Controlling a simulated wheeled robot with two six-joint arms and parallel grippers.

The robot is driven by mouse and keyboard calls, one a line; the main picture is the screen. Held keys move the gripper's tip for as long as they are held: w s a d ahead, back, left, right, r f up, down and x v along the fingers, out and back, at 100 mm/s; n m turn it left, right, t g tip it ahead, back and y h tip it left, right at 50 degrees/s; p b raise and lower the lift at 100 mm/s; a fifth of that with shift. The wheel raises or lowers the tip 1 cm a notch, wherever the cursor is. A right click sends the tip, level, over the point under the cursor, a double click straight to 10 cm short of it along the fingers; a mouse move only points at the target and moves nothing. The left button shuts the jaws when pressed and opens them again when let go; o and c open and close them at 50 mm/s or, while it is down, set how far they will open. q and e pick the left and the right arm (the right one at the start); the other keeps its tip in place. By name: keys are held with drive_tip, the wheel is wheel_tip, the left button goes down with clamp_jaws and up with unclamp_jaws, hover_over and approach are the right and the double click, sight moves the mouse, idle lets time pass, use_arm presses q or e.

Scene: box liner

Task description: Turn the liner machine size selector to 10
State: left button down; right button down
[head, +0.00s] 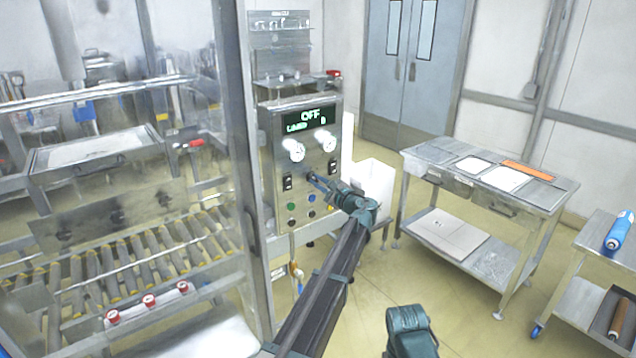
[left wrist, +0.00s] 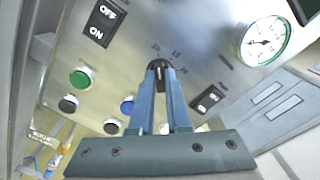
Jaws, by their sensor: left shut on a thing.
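The liner machine's control panel (head: 290,178) stands at the middle of the head view, with a display (head: 311,116) reading OFF on its top line. My left gripper (head: 312,179) reaches the panel's lower middle. In the left wrist view, my left gripper (left wrist: 161,72) is shut on the black size selector knob (left wrist: 158,64). Numbers are printed around the knob; one above it looks like 15, and the others are too small to read surely. The knob's pointer is partly hidden by the fingers. Part of my right arm shows at the bottom; its gripper jaws cannot be made out.
Black ON/OFF switches (left wrist: 103,22) and (left wrist: 208,98) flank the knob. A green button (left wrist: 82,79) and a blue button (left wrist: 127,104) sit below left. A gauge (left wrist: 259,43) is at upper right.

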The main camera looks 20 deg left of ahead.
idle(0.3)
use_arm(q)
drive_tip(key=c, duration=0.9)
unclamp_jaws()
drive_tip(key=v, duration=1.4)
drive_tip(key=shift+a, duration=0.1)
drive_tip(key=shift+a+f, duration=0.1)
